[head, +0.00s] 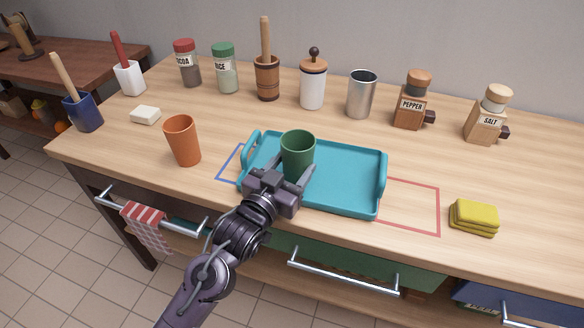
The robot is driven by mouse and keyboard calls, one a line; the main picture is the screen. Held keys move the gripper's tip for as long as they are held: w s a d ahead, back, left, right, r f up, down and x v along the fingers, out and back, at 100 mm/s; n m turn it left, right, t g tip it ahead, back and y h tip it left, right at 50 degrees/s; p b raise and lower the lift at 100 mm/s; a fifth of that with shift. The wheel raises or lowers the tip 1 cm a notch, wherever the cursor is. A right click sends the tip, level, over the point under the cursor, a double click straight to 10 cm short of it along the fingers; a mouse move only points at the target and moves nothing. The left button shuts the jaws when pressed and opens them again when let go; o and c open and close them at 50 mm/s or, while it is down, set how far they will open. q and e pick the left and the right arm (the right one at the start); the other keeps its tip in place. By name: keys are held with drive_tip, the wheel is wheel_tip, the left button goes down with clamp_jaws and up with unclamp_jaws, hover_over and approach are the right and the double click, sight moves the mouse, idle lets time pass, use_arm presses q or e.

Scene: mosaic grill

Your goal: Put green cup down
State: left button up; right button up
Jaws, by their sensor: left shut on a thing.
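The green cup (298,150) is upright over the left half of the teal tray (350,189). My left gripper (290,178) is shut on the cup from the front, with its fingers reaching around the cup's lower part. The gripper hides the base of the cup, so I cannot tell whether it touches the tray. My right gripper is not in view.
An orange cup (182,140) stands left of the tray, near a white block (145,115). A metal cup (361,94), jars and grinders line the back. The tray's right half is clear.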

use_arm(q)
drive_tip(key=shift+f, duration=0.1)
drive_tip(key=o, duration=1)
drive_tip(key=shift+c, duration=0.2)
drive_tip(key=shift+o, duration=0.2)
drive_tip(key=v, duration=1.2)
